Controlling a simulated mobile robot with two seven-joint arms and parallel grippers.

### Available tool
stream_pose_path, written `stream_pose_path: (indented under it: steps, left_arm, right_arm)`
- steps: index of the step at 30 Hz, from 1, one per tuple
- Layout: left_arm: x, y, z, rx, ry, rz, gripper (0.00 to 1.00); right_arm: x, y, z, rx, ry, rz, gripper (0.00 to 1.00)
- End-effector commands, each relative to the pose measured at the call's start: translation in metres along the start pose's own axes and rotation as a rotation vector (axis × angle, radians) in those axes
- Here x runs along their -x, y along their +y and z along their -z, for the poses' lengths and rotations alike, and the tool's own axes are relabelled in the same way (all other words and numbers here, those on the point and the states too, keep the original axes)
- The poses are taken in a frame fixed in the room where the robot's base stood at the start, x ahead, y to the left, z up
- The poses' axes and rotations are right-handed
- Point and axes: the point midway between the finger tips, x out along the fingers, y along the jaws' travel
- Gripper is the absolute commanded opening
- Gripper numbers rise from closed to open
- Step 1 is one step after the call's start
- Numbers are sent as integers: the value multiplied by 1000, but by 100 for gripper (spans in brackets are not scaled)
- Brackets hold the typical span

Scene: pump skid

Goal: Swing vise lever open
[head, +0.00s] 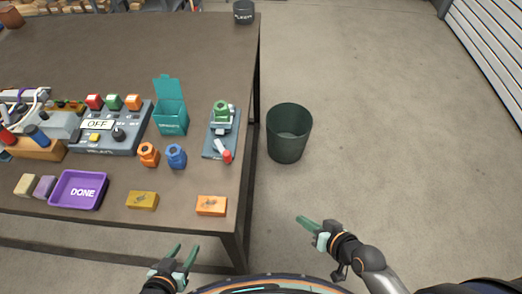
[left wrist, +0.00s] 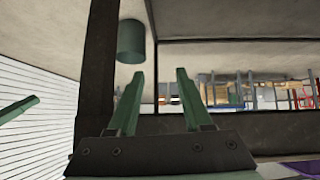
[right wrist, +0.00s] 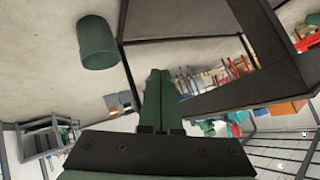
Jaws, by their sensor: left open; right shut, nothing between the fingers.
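The vise (head: 221,127) stands near the right edge of the dark table in the head view, a grey body with a green round part on top. Its lever (head: 223,151) has a red tip and points toward the table's front edge. My left gripper (head: 183,252) is open and empty, below and in front of the table edge; its spread fingers also show in the left wrist view (left wrist: 158,95). My right gripper (head: 307,225) is shut and empty, right of the table over the floor; its closed fingers show in the right wrist view (right wrist: 161,98). Neither touches the vise.
A teal open box (head: 171,118), an orange fitting (head: 148,155) and a blue fitting (head: 176,156) stand left of the vise. An orange block (head: 211,206) and a yellow block (head: 142,201) lie in front. A purple DONE tray (head: 79,204) is further left. A dark green bin (head: 288,141) stands on the floor.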

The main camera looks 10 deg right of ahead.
Motion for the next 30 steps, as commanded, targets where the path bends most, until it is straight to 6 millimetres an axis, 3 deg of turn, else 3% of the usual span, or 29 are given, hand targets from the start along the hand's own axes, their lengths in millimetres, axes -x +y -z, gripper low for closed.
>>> stream_pose_path:
  steps: [6,13,24,30]
  left_arm:
    - [-14,5,-9,1,7,-13,50]
    - [-24,5,-16,-3,10,-17,50]
    - [-42,7,-26,-9,11,-25,50]
    - [-45,8,-27,-10,15,-28,50]
  right_arm:
    - [-17,-10,23,-215,-15,171,0]
    - [-20,-28,58,-423,-40,376,0]
    - [4,-56,127,-694,-87,722,0]
    - [17,-63,149,-764,-104,827,0]
